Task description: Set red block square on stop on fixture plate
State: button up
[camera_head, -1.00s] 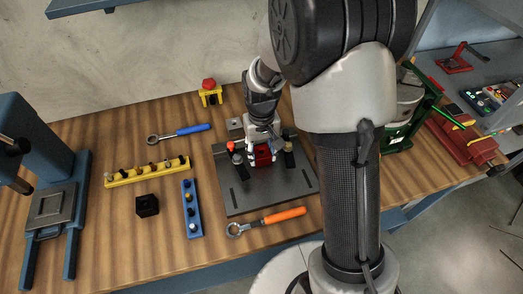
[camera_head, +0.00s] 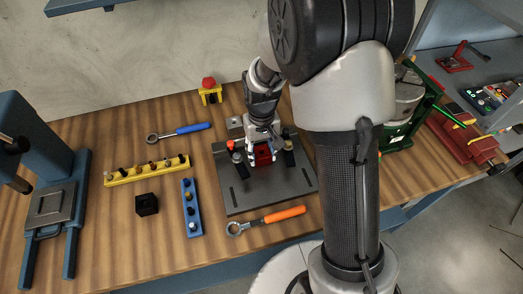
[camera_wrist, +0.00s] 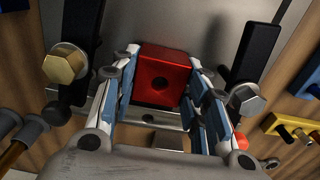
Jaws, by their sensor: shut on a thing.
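The red block (camera_head: 263,155) is on or just above the dark grey fixture plate (camera_head: 240,201); I cannot tell whether it touches the plate. In the wrist view the red block (camera_wrist: 163,80) shows a round hole in its face and sits between the two fingers. My gripper (camera_head: 262,152) is shut on it, and the fingers (camera_wrist: 163,92) lie along its two sides. A light metal bar (camera_wrist: 160,118), which may be the stop, runs beside the block on the gripper side. Black clamps with hex bolts (camera_wrist: 65,63) (camera_wrist: 245,100) stand on both sides.
An orange-handled wrench (camera_head: 266,220) lies along the plate's front edge. A blue rack (camera_head: 192,208), a yellow rack (camera_head: 147,171), a black block (camera_head: 147,205) and a blue-handled wrench (camera_head: 179,132) are left of the plate. A yellow stand with a red button (camera_head: 209,92) is behind.

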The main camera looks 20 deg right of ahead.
dwell(0.4)
jog(key=o, duration=1.3)
jog(key=shift+o, duration=0.5)
jog(key=shift+f, duration=0.1)
jog(key=o, duration=0.3)
jog(key=shift+r+p, duration=2.45)
jog(key=shift+r, duration=0.65)
